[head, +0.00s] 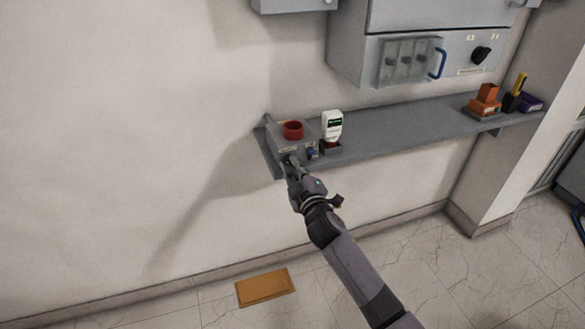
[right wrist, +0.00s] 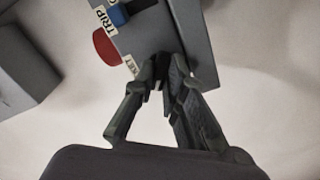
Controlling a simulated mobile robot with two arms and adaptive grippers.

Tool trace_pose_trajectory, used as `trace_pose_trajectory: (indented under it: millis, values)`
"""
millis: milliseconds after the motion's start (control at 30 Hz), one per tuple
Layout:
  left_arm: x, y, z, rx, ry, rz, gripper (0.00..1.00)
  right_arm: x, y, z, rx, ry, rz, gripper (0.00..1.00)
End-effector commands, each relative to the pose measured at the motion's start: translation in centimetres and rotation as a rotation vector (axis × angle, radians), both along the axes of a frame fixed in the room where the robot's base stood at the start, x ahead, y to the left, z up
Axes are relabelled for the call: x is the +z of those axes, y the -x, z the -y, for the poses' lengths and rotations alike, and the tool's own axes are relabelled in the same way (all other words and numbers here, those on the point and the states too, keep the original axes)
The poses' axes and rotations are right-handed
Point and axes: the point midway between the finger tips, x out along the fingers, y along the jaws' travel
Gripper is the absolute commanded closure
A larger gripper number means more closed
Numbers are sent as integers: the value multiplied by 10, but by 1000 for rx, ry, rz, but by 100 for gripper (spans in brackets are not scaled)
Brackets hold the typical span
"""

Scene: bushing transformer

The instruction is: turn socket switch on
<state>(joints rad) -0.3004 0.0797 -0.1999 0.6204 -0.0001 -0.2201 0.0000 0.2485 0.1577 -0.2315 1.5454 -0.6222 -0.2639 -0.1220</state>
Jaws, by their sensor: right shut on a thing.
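A grey box (head: 286,145) with a red round part (head: 293,130) on top stands at the left end of the wall shelf. In the right wrist view the grey box (right wrist: 200,40) shows a blue switch (right wrist: 119,14) beside a "TRIP" label, the red part (right wrist: 105,46) and a partly hidden label ending in "ET" (right wrist: 130,64). My right gripper (head: 290,161) is at the box's front; its fingers (right wrist: 164,75) are shut at the face beside that label. The socket switch appears to be between them, hidden by the fingers, so its position cannot be told. My left gripper is not in view.
A white handheld device (head: 331,125) stands just right of the box. A grey cabinet (head: 420,55) hangs above.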

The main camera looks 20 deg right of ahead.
Motion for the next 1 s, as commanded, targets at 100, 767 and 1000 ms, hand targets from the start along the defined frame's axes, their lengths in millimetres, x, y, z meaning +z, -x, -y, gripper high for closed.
trace_pose_trajectory:
  millis: [100,767,1000]
  values:
    - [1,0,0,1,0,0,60,-1,1,0,-1,-115,-7,100]
    - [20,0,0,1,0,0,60,0,1,0,-1,-712,-28,100]
    - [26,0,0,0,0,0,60,-1,0,0,-2,-857,-34,100]
